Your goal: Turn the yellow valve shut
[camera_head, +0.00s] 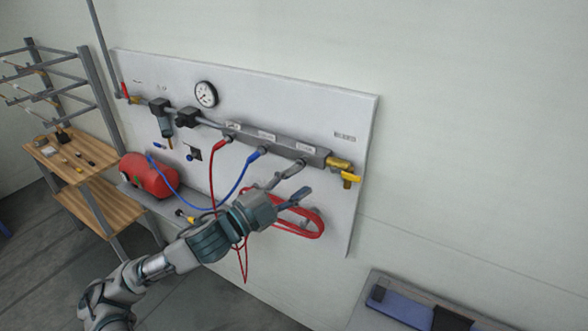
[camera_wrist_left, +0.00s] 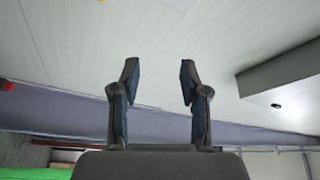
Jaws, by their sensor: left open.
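The yellow valve (camera_head: 350,178) is at the right end of the grey manifold (camera_head: 262,140) on the wall panel, just below a brass fitting (camera_head: 338,163). My left gripper (camera_head: 304,179) is open and empty, to the left of the valve and a little below the manifold. Its two fingers point right, apart from the valve in the picture. In the left wrist view the open fingers (camera_wrist_left: 157,75) show with nothing between them; I cannot make out the valve there. My right gripper is not in view.
A coiled red hose (camera_head: 312,232) hangs behind and below my left gripper. A blue hose (camera_head: 235,190) loops left of it. A red tank (camera_head: 148,175), a gauge (camera_head: 206,94) and a wooden shelf (camera_head: 70,156) are further left. A blue case (camera_head: 402,304) lies at lower right.

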